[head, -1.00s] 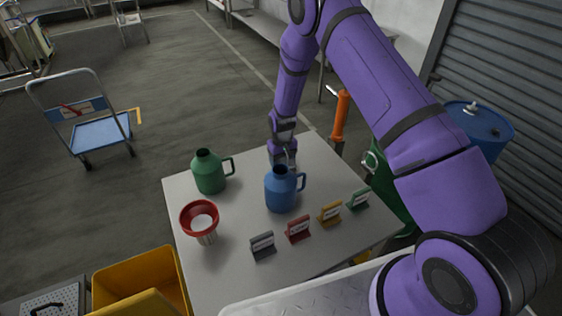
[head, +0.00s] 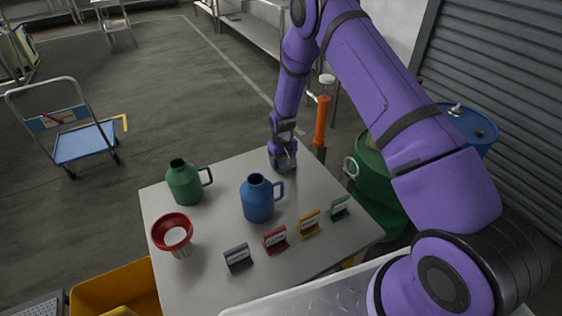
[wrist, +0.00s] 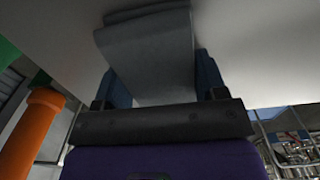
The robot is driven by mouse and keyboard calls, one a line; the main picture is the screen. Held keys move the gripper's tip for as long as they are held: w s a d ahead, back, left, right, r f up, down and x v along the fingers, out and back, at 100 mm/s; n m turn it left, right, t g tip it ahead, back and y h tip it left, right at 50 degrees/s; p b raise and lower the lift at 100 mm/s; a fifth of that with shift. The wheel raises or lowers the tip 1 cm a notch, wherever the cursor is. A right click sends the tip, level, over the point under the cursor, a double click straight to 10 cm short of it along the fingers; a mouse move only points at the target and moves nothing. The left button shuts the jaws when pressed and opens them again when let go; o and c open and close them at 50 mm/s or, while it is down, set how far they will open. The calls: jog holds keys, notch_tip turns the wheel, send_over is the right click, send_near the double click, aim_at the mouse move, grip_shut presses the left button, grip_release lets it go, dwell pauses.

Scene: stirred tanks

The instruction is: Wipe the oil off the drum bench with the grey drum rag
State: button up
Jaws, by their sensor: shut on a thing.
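My gripper (head: 284,162) is at the far edge of the light grey drum bench (head: 310,205), behind and right of the blue jug. In the wrist view my gripper (wrist: 162,82) is shut on a grey folded cloth, the drum rag (wrist: 150,45). The rag spreads out past the fingertips against the pale bench surface (wrist: 255,45). In the head view the rag is too hidden by the gripper to make out. I cannot make out any oil on the bench in either view.
On the bench stand a blue jug (head: 258,200), a green jug (head: 185,182), a red funnel (head: 172,232) and several small coloured label stands (head: 274,240). An orange-handled post (head: 321,122) and green drum (head: 378,185) stand just beyond the right edge.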

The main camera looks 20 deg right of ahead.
jog(key=shift+d, duration=0.45)
jog(key=shift+w+d+r, duration=0.1)
jog(key=shift+w+r, duration=0.05)
jog(key=shift+r, duration=0.05)
notch_tip(320, 180, up, 2)
jog(key=shift+r, duration=2.95)
